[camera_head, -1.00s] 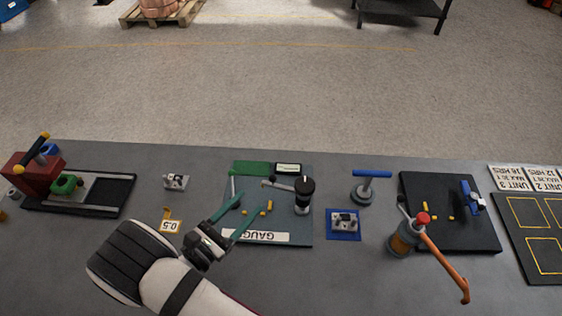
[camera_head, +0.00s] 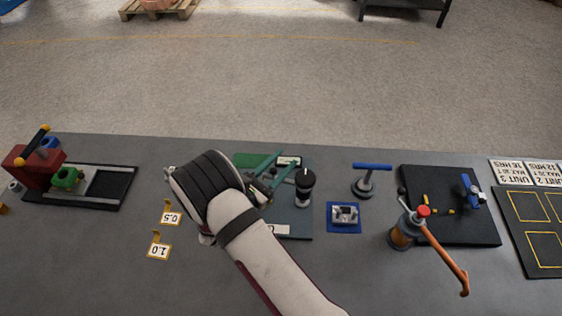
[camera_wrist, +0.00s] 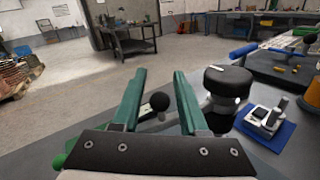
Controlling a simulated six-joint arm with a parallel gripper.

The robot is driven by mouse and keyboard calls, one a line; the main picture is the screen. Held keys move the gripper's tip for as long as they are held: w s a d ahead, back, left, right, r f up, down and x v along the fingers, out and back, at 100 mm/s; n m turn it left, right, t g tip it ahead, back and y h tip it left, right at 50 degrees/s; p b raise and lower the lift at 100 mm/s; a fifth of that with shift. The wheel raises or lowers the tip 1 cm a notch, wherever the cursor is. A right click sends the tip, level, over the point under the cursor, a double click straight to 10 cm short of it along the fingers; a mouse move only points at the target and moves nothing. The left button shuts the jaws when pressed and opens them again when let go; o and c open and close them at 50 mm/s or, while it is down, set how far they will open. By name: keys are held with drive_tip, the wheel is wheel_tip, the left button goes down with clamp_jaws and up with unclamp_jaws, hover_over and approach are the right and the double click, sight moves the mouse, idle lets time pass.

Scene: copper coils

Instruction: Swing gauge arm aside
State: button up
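The gauge station is a green-grey plate (camera_head: 300,222) with a dark green pad (camera_head: 246,160) at its back. A black-capped post (camera_head: 304,187) stands on its right side; it also shows in the wrist view (camera_wrist: 222,95), right of my fingers. My gripper (camera_head: 286,161) is over the plate, left of the post, with its two green fingers apart. In the wrist view, my gripper (camera_wrist: 160,75) is open, and the gauge arm's black ball knob (camera_wrist: 160,101) shows between the fingers. Contact cannot be told. My arm hides most of the gauge arm and the plate's left part in the head view.
A red clamp fixture (camera_head: 35,163) is at left. Tags 0.5 (camera_head: 171,217) and 1.0 (camera_head: 158,250) lie left of my arm.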

clamp_jaws()
idle(1.2)
